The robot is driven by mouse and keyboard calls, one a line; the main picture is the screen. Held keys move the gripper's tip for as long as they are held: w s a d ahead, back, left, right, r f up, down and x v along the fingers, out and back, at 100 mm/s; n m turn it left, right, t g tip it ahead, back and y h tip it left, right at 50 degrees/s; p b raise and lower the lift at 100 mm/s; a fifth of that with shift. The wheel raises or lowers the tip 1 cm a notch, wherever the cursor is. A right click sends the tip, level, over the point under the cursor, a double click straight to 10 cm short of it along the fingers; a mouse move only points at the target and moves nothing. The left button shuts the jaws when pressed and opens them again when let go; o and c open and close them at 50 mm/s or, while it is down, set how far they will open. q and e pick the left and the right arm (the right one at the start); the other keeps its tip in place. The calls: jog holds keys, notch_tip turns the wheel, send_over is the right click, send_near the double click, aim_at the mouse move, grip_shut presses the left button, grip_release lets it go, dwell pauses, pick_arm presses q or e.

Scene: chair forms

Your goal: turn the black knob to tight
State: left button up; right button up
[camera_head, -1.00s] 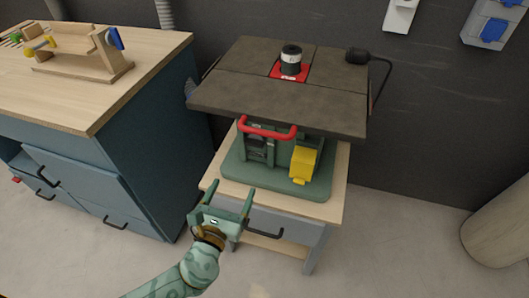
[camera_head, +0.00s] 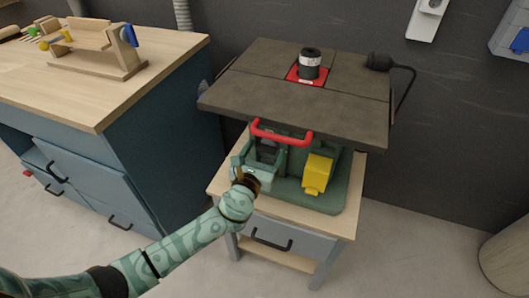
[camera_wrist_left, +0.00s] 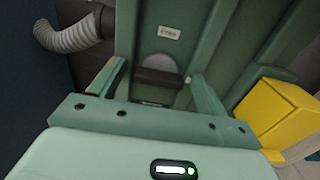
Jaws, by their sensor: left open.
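The black knob (camera_wrist_left: 158,78) is a dark bar on a grey round plate on the green machine's front, below a small label; it lies nearly level in the left wrist view. Its lettering is too small to read. My left gripper (camera_head: 262,155) is in front of the green machine (camera_head: 325,195), under the red handle (camera_head: 282,134). In the left wrist view, the open fingers (camera_wrist_left: 158,72) appear on either side of the knob, with nothing gripped. Whether they touch it I cannot tell. In the head view the gripper largely hides the knob. My right gripper is not in view.
The dark tabletop (camera_head: 300,110) overhangs the machine. A yellow box (camera_head: 317,173) is right of my gripper. A grey ribbed hose (camera_wrist_left: 75,35) is at upper left in the wrist view. A wooden workbench (camera_head: 110,80) stands at left.

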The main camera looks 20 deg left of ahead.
pick_arm(q)
jog(key=c, duration=1)
